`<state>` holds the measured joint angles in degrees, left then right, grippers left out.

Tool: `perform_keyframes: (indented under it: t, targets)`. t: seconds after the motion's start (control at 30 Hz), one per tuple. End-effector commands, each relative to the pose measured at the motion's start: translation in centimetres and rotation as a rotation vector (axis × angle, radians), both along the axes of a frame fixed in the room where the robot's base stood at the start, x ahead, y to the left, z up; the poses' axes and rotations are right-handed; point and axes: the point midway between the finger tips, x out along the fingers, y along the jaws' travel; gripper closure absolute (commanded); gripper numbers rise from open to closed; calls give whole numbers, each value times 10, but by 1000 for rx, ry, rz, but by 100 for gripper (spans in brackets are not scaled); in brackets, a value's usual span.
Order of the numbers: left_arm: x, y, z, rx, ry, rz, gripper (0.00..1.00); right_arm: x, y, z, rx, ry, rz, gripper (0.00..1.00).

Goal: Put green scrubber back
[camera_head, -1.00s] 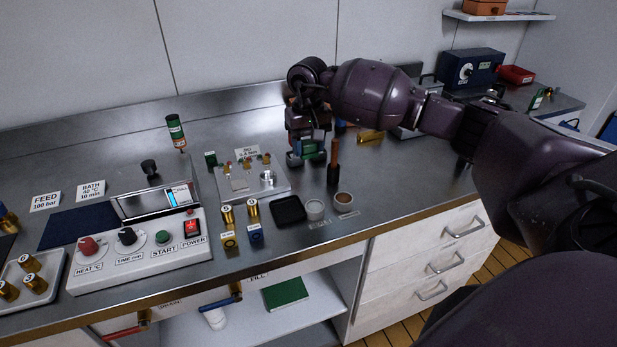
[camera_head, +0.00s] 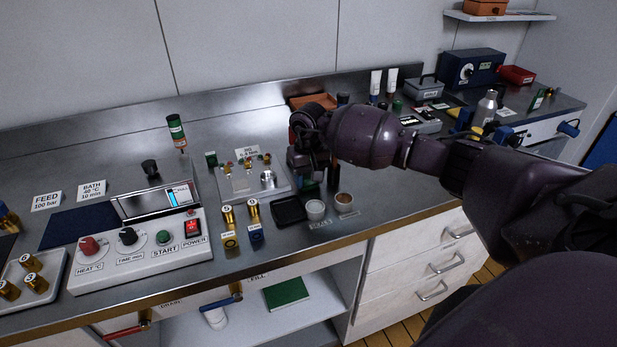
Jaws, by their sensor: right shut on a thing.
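My right gripper (camera_head: 303,176) points down at the right of the small steel fixture plate (camera_head: 238,192), behind the black tray. It is shut on a dark green piece (camera_head: 310,185), which I take to be the green scrubber. Only a little of the piece shows under the fingers; the rest is hidden, and I cannot tell whether it touches the bench. A small dark green block (camera_head: 211,159) is at the plate's back left corner. My left gripper is not in view.
Close to my right gripper are the black tray (camera_head: 289,211), a grey cup (camera_head: 316,210), a brown-filled cup (camera_head: 344,201) and a dark upright tool (camera_head: 334,174). Brass cylinders (camera_head: 228,216) stand in front of the plate. The control box (camera_head: 140,250) is left.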

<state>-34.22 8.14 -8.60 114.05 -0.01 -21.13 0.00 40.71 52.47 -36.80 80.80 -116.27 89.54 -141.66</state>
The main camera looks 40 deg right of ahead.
Motion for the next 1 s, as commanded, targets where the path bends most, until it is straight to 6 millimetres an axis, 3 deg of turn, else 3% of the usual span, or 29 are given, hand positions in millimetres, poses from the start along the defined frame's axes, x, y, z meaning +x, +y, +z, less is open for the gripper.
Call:
perform_keyframes:
  t: [0.23,0.27,0.4,0.77,1.0]
  targets:
    - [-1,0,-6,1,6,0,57,0,0,-5,-1,1,1,76]
    - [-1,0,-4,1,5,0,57,0,0,-4,-1,1,1,50]
    - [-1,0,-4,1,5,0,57,0,0,-3,0,0,1,29]
    - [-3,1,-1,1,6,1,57,0,0,1,1,-1,0,29]
    - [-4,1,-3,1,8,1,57,1,-1,34,-3,-3,1,29]
